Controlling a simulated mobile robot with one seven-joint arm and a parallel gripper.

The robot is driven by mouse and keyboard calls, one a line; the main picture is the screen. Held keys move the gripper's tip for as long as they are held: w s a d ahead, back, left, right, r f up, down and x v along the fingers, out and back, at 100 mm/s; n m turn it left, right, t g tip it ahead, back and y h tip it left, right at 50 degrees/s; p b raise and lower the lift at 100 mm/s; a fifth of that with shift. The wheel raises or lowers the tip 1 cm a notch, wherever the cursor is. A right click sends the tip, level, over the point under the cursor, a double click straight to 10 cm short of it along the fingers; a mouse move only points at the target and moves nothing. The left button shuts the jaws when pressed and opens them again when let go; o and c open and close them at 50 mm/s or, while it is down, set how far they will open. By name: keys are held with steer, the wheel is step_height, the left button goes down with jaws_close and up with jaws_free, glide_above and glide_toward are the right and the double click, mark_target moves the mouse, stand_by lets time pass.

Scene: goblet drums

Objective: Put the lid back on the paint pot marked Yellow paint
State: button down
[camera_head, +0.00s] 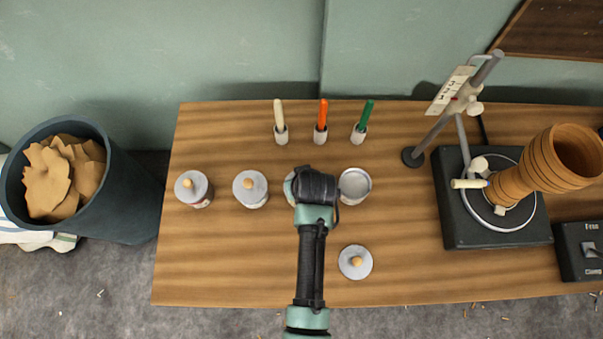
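A loose grey lid (345,271) with a small orange-tan knob lies on the table, below and right of my arm's end. Two pots at the left, the far-left pot (203,203) and the pot beside it (253,205), have lids with similar knobs. A third pot (289,190) is mostly hidden behind my arm. The rightmost pot (355,186) shows a pale grey round top without a knob and looks open. No label is readable, so I cannot tell which pot is Yellow paint. My gripper (316,186) is over the gap between the third and rightmost pots; its fingers are hidden.
Three holders with a cream, an orange (322,115) and a green stick stand behind the pots. A turntable (495,220) with a tilted brown goblet drum and a stand (437,125) is at right. A dark bin (125,205) is at left. The front table is mostly clear.

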steer(key=shift+c, duration=0.4)
jaws_free()
steer(key=shift+r+p, duration=3.55)
steer(key=shift+p, duration=0.1)
jaws_close()
